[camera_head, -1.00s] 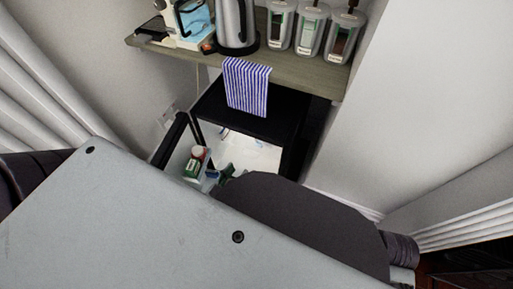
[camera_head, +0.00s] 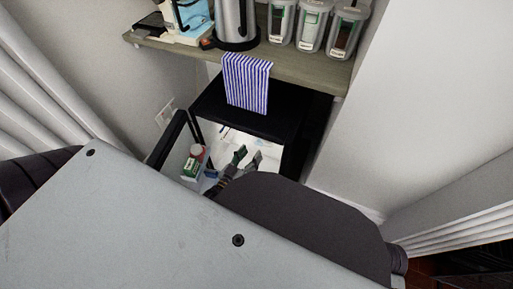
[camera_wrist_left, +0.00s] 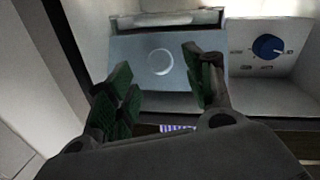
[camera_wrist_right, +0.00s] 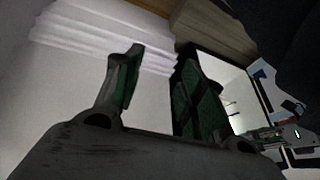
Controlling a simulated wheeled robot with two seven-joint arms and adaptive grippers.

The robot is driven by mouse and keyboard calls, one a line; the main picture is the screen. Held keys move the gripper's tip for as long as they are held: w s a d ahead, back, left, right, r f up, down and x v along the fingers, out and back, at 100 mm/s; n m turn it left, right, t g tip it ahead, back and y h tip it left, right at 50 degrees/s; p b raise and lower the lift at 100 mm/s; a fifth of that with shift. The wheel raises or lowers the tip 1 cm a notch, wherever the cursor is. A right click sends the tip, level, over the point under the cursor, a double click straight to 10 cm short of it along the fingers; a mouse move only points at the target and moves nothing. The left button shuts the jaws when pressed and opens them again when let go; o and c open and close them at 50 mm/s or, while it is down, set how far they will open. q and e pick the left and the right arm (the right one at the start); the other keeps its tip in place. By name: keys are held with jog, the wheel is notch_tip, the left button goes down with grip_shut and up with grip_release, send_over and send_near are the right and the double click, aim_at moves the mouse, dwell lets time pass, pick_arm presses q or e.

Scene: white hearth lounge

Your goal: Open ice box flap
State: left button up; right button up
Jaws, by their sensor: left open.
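The small black fridge (camera_head: 262,126) stands under the shelf with its door (camera_head: 168,142) swung open to the left. In the left wrist view the ice box flap (camera_wrist_left: 150,78) is a grey-blue panel with a round mark, and it looks closed. A pale slot or recess runs along its upper edge in that view. My left gripper (camera_head: 245,163) is at the fridge opening. Its green-padded fingers (camera_wrist_left: 160,85) are apart and empty in front of the flap; contact cannot be told. My right gripper (camera_wrist_right: 160,85) is open and empty, away from the flap.
A blue dial (camera_wrist_left: 268,47) sits beside the flap. A green-and-white carton (camera_head: 190,169) and a red-capped item (camera_head: 196,152) stand in the door.

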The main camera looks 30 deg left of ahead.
aim_at(260, 140)
pick_arm(q)
jog(key=shift+w+d+b, duration=0.15)
jog(key=shift+w+b, duration=0.2)
jog(key=shift+w, duration=0.9)
jog(key=shift+w+d+b, duration=0.1)
jog(key=shift+w+b, duration=0.2)
jog(key=shift+w, duration=0.9)
pick_arm(e)
jog(key=shift+w+a+f+t, duration=0.1)
jog(key=shift+a+f+t, duration=0.1)
jog(key=shift+f, duration=0.6)
jog(key=shift+w+a+f+t, duration=0.1)
jog(key=shift+a+f, duration=0.1)
jog(key=shift+f, duration=0.6)
pick_arm(q)
grip_shut()
